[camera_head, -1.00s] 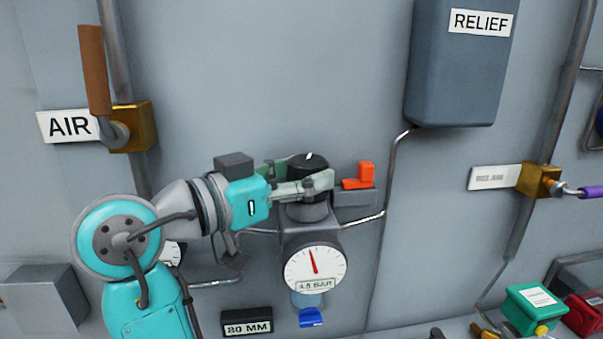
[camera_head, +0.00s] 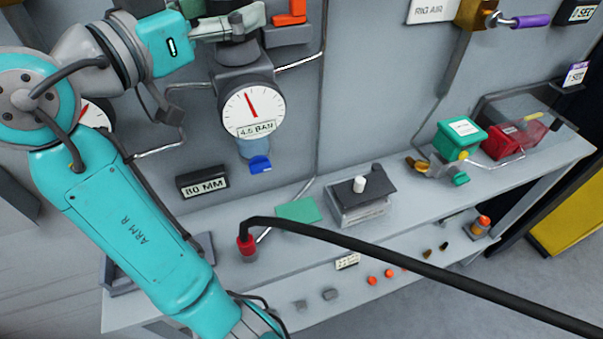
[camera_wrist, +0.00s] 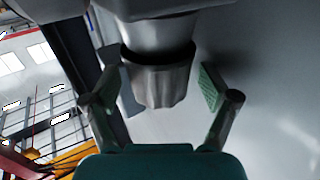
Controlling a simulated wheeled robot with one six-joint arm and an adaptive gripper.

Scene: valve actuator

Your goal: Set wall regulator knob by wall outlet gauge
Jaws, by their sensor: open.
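In the wrist view the fluted knob (camera_wrist: 160,84) sits between the open fingers of my gripper (camera_wrist: 161,90), with visible gaps at both sides. My gripper also shows in the head view (camera_head: 228,22). Below the knob, the round white outlet gauge (camera_head: 253,112) has a red needle pointing nearly straight up, slightly left. Its small plate appears to read 4.5 BAR.
A blue-tipped drain (camera_head: 260,164) hangs under the gauge, beside an 80 MM sign (camera_head: 203,184). A red block (camera_head: 289,12) is right of the knob. The bench (camera_head: 400,220) holds a clear box (camera_head: 358,205), green box (camera_head: 461,137) and red box (camera_head: 510,140). A black hose crosses in front.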

